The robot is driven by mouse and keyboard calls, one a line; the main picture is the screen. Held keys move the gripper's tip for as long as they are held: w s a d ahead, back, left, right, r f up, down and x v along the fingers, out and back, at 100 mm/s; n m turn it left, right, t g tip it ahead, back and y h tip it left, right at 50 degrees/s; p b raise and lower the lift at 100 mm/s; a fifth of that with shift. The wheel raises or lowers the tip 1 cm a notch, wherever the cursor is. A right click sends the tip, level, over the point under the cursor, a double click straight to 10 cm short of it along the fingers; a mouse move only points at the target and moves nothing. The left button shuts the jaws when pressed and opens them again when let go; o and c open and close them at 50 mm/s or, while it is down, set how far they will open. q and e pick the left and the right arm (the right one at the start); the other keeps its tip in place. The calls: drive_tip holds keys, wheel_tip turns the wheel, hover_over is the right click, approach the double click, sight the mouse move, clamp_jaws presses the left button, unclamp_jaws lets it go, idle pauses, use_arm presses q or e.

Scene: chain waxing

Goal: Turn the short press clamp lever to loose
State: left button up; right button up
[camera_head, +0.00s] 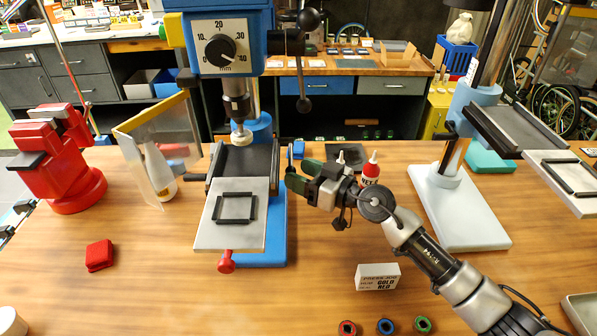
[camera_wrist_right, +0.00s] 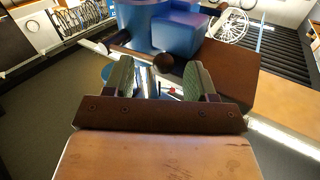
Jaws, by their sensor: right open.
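The blue press (camera_head: 263,229) stands in the middle of the table, with a dial on its head and a tilted plate in front. A ball-ended black lever (camera_head: 304,103) hangs at the right of its head. Another press (camera_head: 462,207) stands at the right, with a small dark lever (camera_head: 450,131) by its blue collar. I cannot tell which lever is the clamp lever. My right gripper (camera_head: 299,174) is open and empty, just right of the blue press. In the right wrist view a dark ball (camera_wrist_right: 168,67) shows beyond the open fingers (camera_wrist_right: 163,82), apart from them. My left gripper is out of view.
A white label block (camera_head: 377,277) and several coloured rings lie in front. A red vise (camera_head: 62,160) and a clear guard with a white bottle (camera_head: 159,169) stand at the left. The front middle is mostly clear.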

drive_tip(key=shift+w+a, duration=0.3)
drive_tip(key=shift+a, duration=0.2)
drive_tip(key=shift+s, duration=0.1)
clamp_jaws()
